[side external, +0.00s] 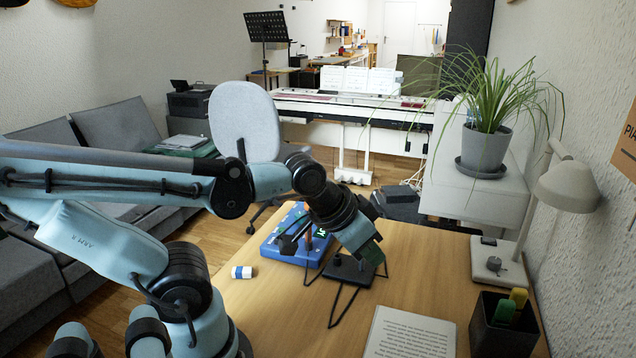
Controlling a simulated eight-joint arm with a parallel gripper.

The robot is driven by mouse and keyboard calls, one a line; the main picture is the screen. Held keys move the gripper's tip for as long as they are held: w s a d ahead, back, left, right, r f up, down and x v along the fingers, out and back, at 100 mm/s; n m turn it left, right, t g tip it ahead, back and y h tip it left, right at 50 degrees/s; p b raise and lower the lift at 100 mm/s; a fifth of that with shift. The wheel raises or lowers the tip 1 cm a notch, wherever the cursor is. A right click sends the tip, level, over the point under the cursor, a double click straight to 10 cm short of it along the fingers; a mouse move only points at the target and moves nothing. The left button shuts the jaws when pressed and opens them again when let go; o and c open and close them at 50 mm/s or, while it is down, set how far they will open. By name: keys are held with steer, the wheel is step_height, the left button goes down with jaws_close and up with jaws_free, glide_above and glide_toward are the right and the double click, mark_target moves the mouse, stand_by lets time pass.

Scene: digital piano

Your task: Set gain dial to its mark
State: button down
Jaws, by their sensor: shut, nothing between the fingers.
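A blue device box (270,247) with a lit green display sits on the desk, partly behind my wrist.
A blue-and-white block (241,272) lies left of the box on the wooden desk (290,315). A printed sheet (411,335), a pen cup (503,325) and a lamp (497,265) stand to the right. The digital piano (355,103) is far behind.

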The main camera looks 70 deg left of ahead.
steer(key=c, duration=1.5)
jaws_free()
steer(key=shift+w+a+r, duration=0.1)
steer(key=shift+w+a, duration=0.05)
steer(key=o, duration=0.7)
steer(key=w+a+r+n, duration=0.2)
steer(key=a+r+n+g, duration=0.1)
steer(key=a, duration=0.1)
steer(key=shift+w+n+y, duration=0.3)
steer(key=shift+w+y, duration=0.1)
steer(key=w+a+r+n+g, duration=0.1)
steer(key=w+a+n+g, duration=0.15)
steer(key=a+n, duration=0.7)
steer(key=w+a+r+n+g, duration=0.1)
steer(key=w+a+n+g, duration=0.2)
steer(key=a, duration=1.1)
steer(key=s+a+f+n, duration=0.2)
steer(key=a+n, duration=0.1)
steer(key=a, duration=0.2)
steer(key=s+a+f+n, duration=0.2)
steer(key=a+n, duration=0.2)
steer(key=a, duration=0.2)
steer(key=shift+g+h, duration=0.35)
steer(key=shift+h, duration=0.05)
steer(key=f, duration=1.1)
steer(key=shift+w+d+f, duration=0.15)
steer(key=shift+w+d, duration=0.1)
steer(key=shift+d, duration=0.05)
